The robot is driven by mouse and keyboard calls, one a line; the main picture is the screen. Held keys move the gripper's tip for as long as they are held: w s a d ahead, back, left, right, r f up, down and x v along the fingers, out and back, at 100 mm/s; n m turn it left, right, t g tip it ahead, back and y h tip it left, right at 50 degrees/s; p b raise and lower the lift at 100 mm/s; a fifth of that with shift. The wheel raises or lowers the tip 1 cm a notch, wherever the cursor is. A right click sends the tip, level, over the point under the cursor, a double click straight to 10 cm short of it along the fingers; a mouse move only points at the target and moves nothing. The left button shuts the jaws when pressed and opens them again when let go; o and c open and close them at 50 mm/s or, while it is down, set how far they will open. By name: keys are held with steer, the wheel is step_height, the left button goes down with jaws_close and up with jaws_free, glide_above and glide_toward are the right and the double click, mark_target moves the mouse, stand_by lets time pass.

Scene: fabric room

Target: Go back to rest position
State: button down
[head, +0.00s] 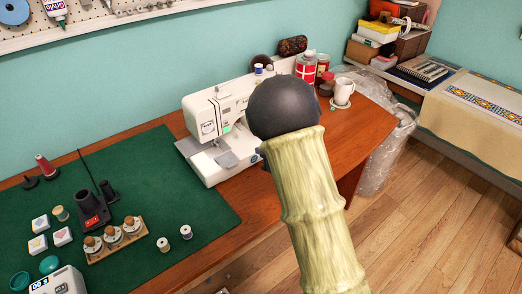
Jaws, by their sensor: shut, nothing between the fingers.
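My arm (318,205) shows in the head view as a pale green, bamboo-textured link rising from the bottom edge. It ends in a dark round joint (283,107) in front of the sewing machine. My gripper is not visible; the rest of the arm is hidden behind this link and joint.
A white sewing machine (207,123) stands on the wooden table (368,130). A white mug (343,92) and jars are behind. A green mat (204,210) at left carries thread spools, a wooden weight rack (118,243) and a scale (58,283). Wooden floor (440,215) is open at right.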

steer(key=s+d+m+g+h, duration=0.1)
steer(key=s+d+m+h, duration=0.3)
steer(key=m, duration=0.7)
steer(key=s+d+m+h, duration=0.2)
steer(key=d+m+h, duration=0.2)
steer(key=d+m, duration=0.5)
steer(key=s+a+m+g, duration=0.3)
steer(key=s+m+g, duration=0.4)
steer(key=s+m, duration=1.3)
step_height(320, 180, up, 17)
steer(key=w+m+p, duration=0.1)
steer(key=p, duration=1.5)
steer(key=shift+w+d+h+p, duration=0.25)
steer(key=shift+h+p, duration=0.05)
steer(key=shift+p, duration=0.05)
